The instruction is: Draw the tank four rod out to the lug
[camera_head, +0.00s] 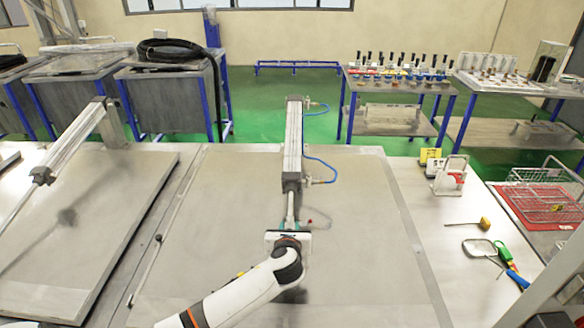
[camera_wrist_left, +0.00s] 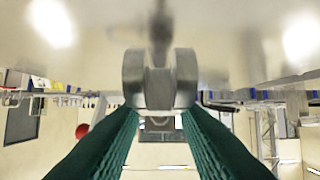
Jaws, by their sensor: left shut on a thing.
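The tank four cylinder (camera_head: 292,145) lies above the middle lid, with its rod (camera_head: 290,207) reaching toward me. My left gripper (camera_head: 290,228) is at the rod's near end; its wrist hides the lug area in the head view. In the left wrist view, the green fingers (camera_wrist_left: 158,118) are shut on the grey forked rod end (camera_wrist_left: 160,80). The lid's flat surface lies just beyond the fork. I cannot make out the lug in either view. My right gripper is not in view.
The middle lid (camera_head: 215,230) is broad, flat and mostly clear. A second cylinder (camera_head: 75,140) slants over the left lid (camera_head: 85,230). Blue hoses (camera_head: 325,165) run beside the middle cylinder. Tools, including a screwdriver (camera_head: 483,223), and a red tray (camera_head: 530,208) lie at the right.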

